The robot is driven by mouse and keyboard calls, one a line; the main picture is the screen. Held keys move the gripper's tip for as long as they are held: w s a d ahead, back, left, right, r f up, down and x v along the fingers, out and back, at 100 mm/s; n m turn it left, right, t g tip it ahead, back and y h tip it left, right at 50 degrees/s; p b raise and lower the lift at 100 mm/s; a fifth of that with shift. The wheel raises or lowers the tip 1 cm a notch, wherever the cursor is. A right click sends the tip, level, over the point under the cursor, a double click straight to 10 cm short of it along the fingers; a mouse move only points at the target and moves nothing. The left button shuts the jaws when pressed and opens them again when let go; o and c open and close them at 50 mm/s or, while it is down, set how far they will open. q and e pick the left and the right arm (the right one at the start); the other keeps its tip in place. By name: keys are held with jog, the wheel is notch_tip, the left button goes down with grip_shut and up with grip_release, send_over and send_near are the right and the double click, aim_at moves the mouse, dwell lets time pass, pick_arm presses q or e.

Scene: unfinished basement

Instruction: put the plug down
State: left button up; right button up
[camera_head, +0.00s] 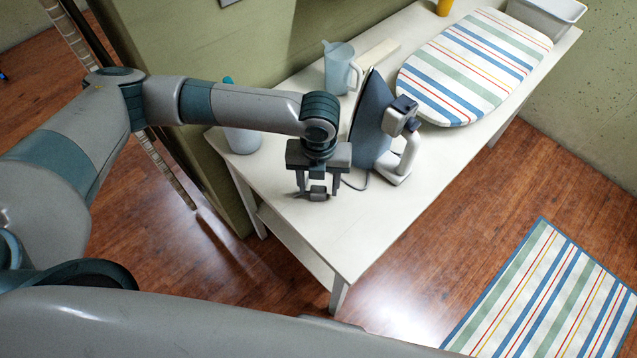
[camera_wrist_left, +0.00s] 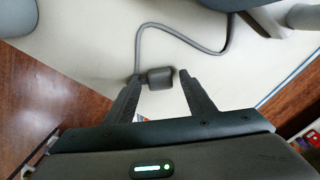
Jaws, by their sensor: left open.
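The dark grey plug (camera_wrist_left: 160,77) lies between the fingertips of my left gripper (camera_wrist_left: 160,82), on or just above the white table. It sits close to the left finger in the wrist view, with a gap to the right finger. The plug (camera_head: 318,192) also shows below my left gripper (camera_head: 317,187) in the head view. The jaws are open around it. Its grey cord (camera_wrist_left: 205,50) loops away toward the iron (camera_head: 372,120), which stands upright on its heel. My right gripper is not in view.
The white table (camera_head: 370,235) is bare in front of the plug. A striped ironing board (camera_head: 475,65), a clear jug (camera_head: 338,70), a bottle (camera_head: 243,138) and a white bin (camera_head: 545,18) stand on it. A striped rug (camera_head: 550,295) lies on the wooden floor.

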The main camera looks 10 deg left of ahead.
aim_at(319, 190)
pick_arm(q)
jog(key=shift+r, duration=0.1)
jog(key=shift+r, duration=0.55)
jog(key=shift+w+r, duration=0.1)
jog(key=shift+r, duration=0.3)
notch_tip(319, 190, up, 11)
jog(key=b, duration=0.3)
